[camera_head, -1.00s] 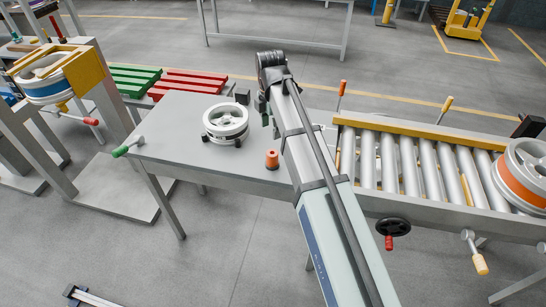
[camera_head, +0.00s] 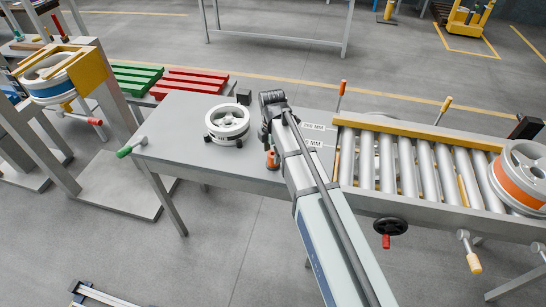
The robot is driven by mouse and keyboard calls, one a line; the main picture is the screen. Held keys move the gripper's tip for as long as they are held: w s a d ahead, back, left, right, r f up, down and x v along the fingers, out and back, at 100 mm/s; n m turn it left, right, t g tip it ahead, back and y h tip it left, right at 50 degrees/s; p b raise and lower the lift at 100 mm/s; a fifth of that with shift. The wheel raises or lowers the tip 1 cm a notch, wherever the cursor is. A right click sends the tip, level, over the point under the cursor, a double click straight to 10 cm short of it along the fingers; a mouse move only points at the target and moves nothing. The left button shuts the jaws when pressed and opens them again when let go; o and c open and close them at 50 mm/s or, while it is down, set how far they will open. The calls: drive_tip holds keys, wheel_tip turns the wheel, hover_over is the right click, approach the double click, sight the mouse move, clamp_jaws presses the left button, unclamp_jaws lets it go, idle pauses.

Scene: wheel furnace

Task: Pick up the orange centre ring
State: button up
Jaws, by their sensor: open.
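The orange centre ring (camera_head: 273,162) is a small orange cylinder upright on the grey table, near its front edge. My arm reaches over the table from the front, and its wrist and gripper (camera_head: 269,147) point down just above the ring. My gripper is open; its fingers are dark and small, and they partly cover the ring's top. I cannot tell whether they are around the ring or touching it.
A white wheel (camera_head: 227,121) stands on the grey table (camera_head: 180,140) left of my gripper. A roller conveyor (camera_head: 400,165) with an orange-banded wheel (camera_head: 521,180) is at the right. Red (camera_head: 190,84) and green slatted racks lie behind the table.

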drive_tip(key=shift+f, duration=0.6)
drive_tip(key=c, duration=0.8)
drive_tip(key=shift+w+r, duration=0.1)
wheel_tip(320, 180, up, 20)
drive_tip(key=b, duration=0.3)
drive_tip(key=shift+b, duration=0.4)
